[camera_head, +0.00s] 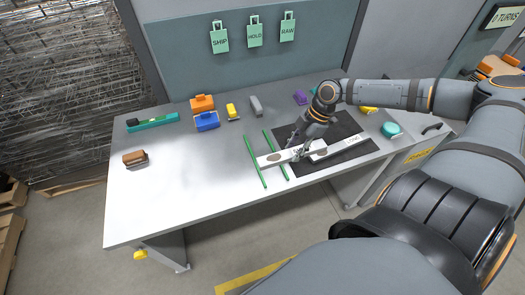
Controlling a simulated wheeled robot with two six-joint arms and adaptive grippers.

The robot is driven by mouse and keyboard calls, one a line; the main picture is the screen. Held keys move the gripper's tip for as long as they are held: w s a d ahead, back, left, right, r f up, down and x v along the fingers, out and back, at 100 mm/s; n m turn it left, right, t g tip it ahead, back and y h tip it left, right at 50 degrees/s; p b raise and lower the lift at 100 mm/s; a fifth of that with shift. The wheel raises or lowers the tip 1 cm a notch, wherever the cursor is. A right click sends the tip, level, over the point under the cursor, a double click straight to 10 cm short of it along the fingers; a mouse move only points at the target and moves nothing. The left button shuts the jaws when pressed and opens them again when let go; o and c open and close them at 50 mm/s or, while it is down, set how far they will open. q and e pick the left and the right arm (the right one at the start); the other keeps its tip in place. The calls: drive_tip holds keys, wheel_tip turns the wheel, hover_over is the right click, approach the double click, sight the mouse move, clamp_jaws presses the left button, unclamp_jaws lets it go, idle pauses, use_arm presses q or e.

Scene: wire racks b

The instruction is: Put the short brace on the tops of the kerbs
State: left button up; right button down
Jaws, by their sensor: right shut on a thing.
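The short brace (276,157) is a white bar with a grey round mark, lettering partly hidden by my gripper. My right gripper (297,152) is shut on it near its right part. The kerbs are two thin green rails, a left kerb (251,154) and a right kerb (270,143), side by side on the table. The brace overlaps the right kerb in view, and its left end is by the left kerb. I cannot tell whether it touches them. A second white bar (345,144) with lettering lies on the dark mat to the right. My left gripper is out of view.
The grey table (180,200) is clear at front left. The dark mat (338,166) lies right. Orange (203,103) and blue (207,121) boxes, a yellow item (233,111), a grey block (256,106) and a purple item (300,97) stand behind. A brown block (134,158) is left.

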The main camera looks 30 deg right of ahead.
drive_tip(key=w+a+f+b, duration=0.1)
drive_tip(key=w+f+b, duration=0.1)
drive_tip(key=w, duration=0.1)
drive_tip(key=w+a+f+b, duration=0.2)
drive_tip(key=w+f, duration=0.1)
drive_tip(key=w, duration=0.1)
drive_tip(key=w+a+f+b, duration=0.1)
drive_tip(key=w+f+b, duration=0.1)
drive_tip(key=w+f, duration=0.1)
drive_tip(key=shift+w+a+b, duration=0.25)
drive_tip(key=shift+w+b, duration=0.05)
drive_tip(key=shift+b, duration=0.05)
drive_tip(key=shift+w+a+f, duration=0.2)
drive_tip(key=shift+f, duration=0.3)
wheel_tip(320, 180, down, 3)
drive_tip(key=shift+r+p, duration=0.2)
drive_tip(key=shift+p, duration=0.2)
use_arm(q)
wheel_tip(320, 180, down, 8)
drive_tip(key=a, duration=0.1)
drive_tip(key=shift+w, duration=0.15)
use_arm(e)
drive_tip(key=shift+d+f, duration=0.1)
drive_tip(key=shift+f, duration=0.15)
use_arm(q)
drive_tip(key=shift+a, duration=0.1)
use_arm(e)
drive_tip(key=shift+f, duration=0.1)
